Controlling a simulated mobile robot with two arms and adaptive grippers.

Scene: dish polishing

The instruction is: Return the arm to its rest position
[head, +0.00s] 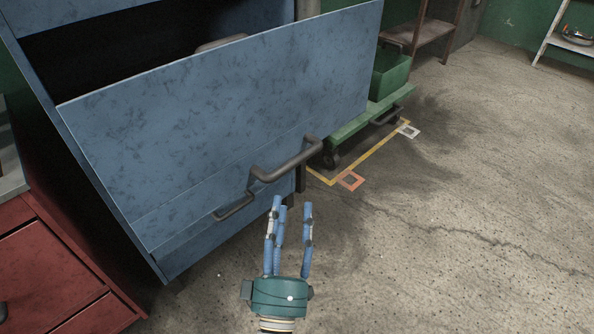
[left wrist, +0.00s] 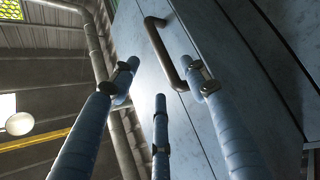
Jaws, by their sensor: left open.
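My left gripper (head: 290,212) has a teal body and several blue fingers. It is open and empty in front of the blue drawer front, a little below the dark handle (head: 288,160) in the head view. In the left wrist view its fingers (left wrist: 160,95) spread apart, and the handle (left wrist: 165,55) shows beyond them, apart as far as I can tell. The blue drawer (head: 225,110) is pulled open, with a dark inside and part of a greyish object (head: 220,42) showing behind its front. My right gripper is not in view.
A red cabinet (head: 50,265) stands at the lower left. A green cart (head: 370,112) with a green bin (head: 390,73) stands behind the drawer at right. A shelf (head: 575,40) is at the far right. The concrete floor (head: 460,230) at right is clear.

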